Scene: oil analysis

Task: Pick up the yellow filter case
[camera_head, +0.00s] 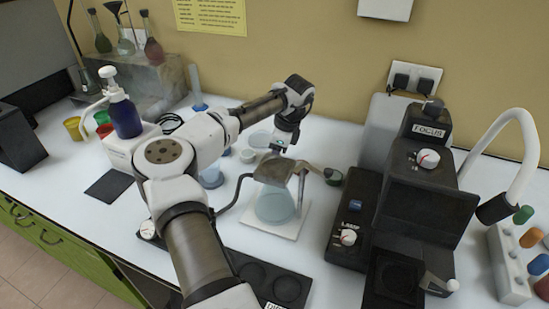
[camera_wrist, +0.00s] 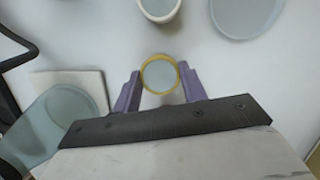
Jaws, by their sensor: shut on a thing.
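The yellow filter case (camera_wrist: 160,60) shows in the wrist view as a small round piece with a yellow rim and a pale grey centre. It sits between the two purple fingers of my gripper (camera_wrist: 160,76), which are shut on it from left and right. Whether it touches the white surface below, I cannot tell. In the head view my gripper (camera_head: 278,146) is over the middle of the bench, behind the flask; the case cannot be made out there.
A flask (camera_head: 275,207) with teal liquid stands on a white plate, close in front of my gripper. A white cup (camera_wrist: 160,8) and a round dish (camera_wrist: 245,12) lie beyond the case. The black focus instrument (camera_head: 415,185) stands to the right. Yellow (camera_head: 73,128), green and red cups stand at left.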

